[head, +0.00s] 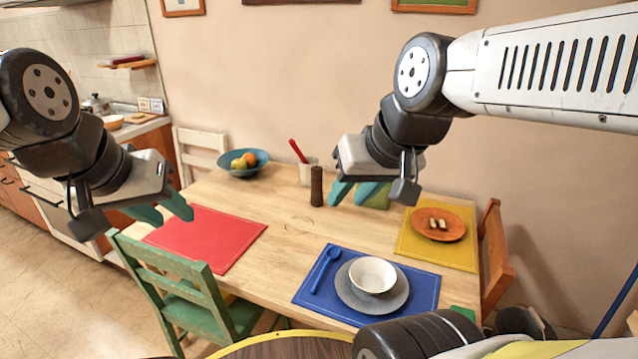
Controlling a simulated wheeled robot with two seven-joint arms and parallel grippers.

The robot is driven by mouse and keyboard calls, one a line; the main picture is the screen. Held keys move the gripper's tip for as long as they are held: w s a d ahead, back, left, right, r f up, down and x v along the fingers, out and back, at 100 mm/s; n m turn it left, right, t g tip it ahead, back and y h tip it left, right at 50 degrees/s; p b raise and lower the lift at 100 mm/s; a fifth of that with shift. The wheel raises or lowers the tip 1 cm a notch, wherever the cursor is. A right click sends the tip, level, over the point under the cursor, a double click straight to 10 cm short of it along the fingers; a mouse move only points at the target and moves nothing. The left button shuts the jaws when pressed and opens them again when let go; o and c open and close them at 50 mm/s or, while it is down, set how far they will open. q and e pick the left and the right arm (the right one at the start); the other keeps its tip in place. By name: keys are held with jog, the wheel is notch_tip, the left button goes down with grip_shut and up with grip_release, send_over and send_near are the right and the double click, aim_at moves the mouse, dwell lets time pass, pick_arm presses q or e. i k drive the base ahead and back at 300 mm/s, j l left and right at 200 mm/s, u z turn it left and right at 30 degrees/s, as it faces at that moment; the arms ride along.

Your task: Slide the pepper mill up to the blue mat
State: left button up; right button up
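The pepper mill (316,187), a dark brown upright cylinder, stands on the wooden table near its middle, towards the wall. The blue mat (428,291) lies at the table's near right side, apart from the mill. It bears a grey plate (346,290), a white bowl (373,274) and a blue spoon (325,268). My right gripper (352,193) is just right of the mill in the picture, fingers apart and empty. Whether it touches the mill cannot be told. My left gripper (164,211) is open and empty over the red mat's left end.
The red mat (215,240) lies at the left. A yellow mat (455,257) with an orange plate (438,237) lies at the right. A fruit bowl (243,172) and a pot with a red utensil (306,174) stand behind. The table's middle is clear.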

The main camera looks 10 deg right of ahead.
aim_at(316, 171)
jog(key=i+u, duration=0.2)
jog(key=u, duration=0.25)
jog(key=i+l+u, duration=0.1)
jog(key=i+u, duration=0.15)
jog(key=u, duration=0.25)
